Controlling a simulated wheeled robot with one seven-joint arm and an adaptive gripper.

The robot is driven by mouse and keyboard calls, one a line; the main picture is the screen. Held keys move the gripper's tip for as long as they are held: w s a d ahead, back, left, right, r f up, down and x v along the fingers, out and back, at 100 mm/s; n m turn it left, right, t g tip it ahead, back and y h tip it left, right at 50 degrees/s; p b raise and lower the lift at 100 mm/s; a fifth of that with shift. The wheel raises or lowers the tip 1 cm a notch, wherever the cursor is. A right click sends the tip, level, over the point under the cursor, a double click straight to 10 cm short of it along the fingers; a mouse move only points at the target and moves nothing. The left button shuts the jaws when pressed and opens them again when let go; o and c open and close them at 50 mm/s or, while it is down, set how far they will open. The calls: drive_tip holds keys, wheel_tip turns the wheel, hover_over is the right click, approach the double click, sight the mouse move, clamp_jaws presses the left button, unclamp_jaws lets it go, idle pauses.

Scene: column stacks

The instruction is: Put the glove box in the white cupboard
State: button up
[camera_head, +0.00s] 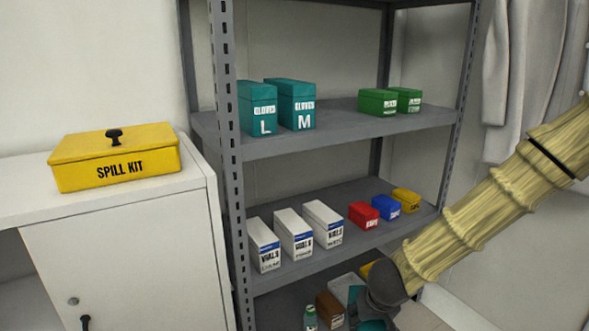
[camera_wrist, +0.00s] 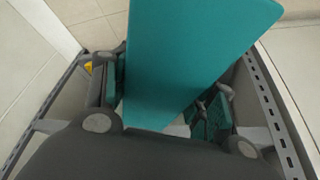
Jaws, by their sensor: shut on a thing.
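My gripper (camera_wrist: 160,95) is shut on a teal box, seemingly a glove box (camera_wrist: 185,55), which stands between the two fingers in the wrist view. No lettering shows on the face in view. In the head view my gripper (camera_head: 385,287) is low at the right front of the shelf rack, with a bit of teal (camera_head: 372,325) below it. The white cupboard (camera_head: 130,265) stands at the left. Its front panel has a dark handle and a round lock, and a shaded opening shows left of that panel. The cupboard's lower part is out of view.
A yellow spill kit (camera_head: 115,158) sits on the cupboard top. The grey rack (camera_head: 350,145) holds teal glove boxes L (camera_head: 258,110) and M (camera_head: 291,106), two green boxes (camera_head: 388,102), white vial boxes (camera_head: 294,235) and small coloured boxes (camera_head: 386,207). A bottle (camera_head: 310,318) stands low down.

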drive_tip(key=r+p, duration=0.2)
drive_tip(key=p, duration=0.1)
drive_tip(key=r+p, duration=0.3)
drive_tip(key=p, duration=0.1)
drive_tip(key=shift+s+d+r+p, duration=0.15)
drive_tip(key=shift+d+r+p, duration=0.05)
drive_tip(key=shift+r+p, duration=0.1)
drive_tip(key=w+p+v, duration=0.1)
drive_tip(key=p+v, duration=0.7)
drive_tip(key=p, duration=0.5)
drive_tip(key=w+r+p+v, duration=0.1)
drive_tip(key=w+p+v, duration=0.1)
drive_tip(key=p+v, duration=0.6)
drive_tip(key=p, duration=0.5)
drive_tip(key=shift+w+a+r+p, duration=0.2)
drive_tip(key=shift+w+r+p, duration=0.1)
drive_tip(key=shift+r+p, duration=0.1)
